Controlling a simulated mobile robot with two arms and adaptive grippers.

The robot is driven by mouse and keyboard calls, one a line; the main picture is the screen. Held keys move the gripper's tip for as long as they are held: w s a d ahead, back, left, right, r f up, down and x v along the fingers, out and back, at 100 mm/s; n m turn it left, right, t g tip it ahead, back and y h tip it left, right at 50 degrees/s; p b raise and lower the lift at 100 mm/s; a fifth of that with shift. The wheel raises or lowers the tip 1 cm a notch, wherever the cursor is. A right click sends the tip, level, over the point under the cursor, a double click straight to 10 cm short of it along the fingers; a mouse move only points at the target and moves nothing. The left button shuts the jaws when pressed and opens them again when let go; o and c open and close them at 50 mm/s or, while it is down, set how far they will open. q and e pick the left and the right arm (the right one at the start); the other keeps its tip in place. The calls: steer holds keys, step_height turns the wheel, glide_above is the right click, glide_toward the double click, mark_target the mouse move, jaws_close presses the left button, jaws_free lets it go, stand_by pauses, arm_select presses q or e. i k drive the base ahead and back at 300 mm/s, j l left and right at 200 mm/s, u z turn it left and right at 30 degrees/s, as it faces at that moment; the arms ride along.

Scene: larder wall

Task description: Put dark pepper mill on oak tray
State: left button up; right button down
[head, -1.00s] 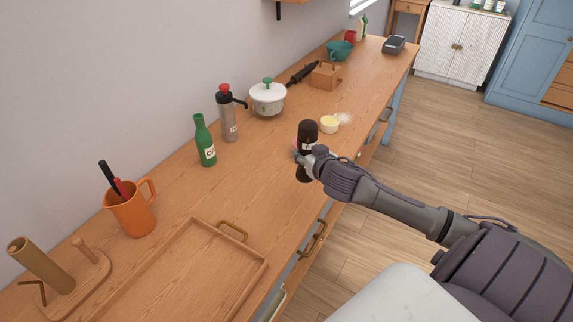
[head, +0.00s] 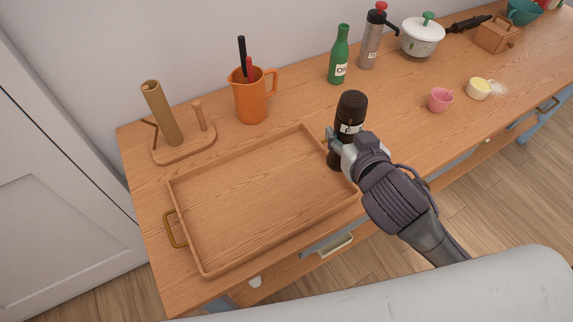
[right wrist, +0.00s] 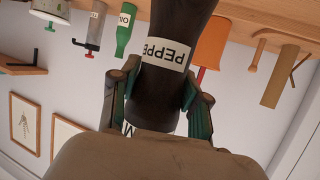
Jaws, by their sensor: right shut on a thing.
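The dark pepper mill (head: 351,108) is upright, held by my right gripper (head: 338,143) at the right edge of the oak tray in the head view. In the right wrist view the mill (right wrist: 172,85) fills the space between the fingers (right wrist: 160,95), and its label reads "PEPPE". The oak tray (head: 215,257) lies on the counter with a raised rim and a bare floor. Whether the mill's base is over the rim or just beside it is hard to tell. My left gripper is not in view.
An orange jug (head: 251,100) and a paper-roll stand (head: 183,148) stand behind the tray. A green bottle (head: 339,58), a grey pump bottle (head: 372,40) and a white pot (head: 422,38) line the wall.

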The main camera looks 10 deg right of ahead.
mark_target(292, 163)
steer(key=k+l+u, duration=0.1)
steer(key=u, duration=0.25)
steer(key=k+l+u, duration=0.1)
steer(key=u, duration=0.3)
steer(key=k+u, duration=0.35)
steer(key=k, duration=0.15)
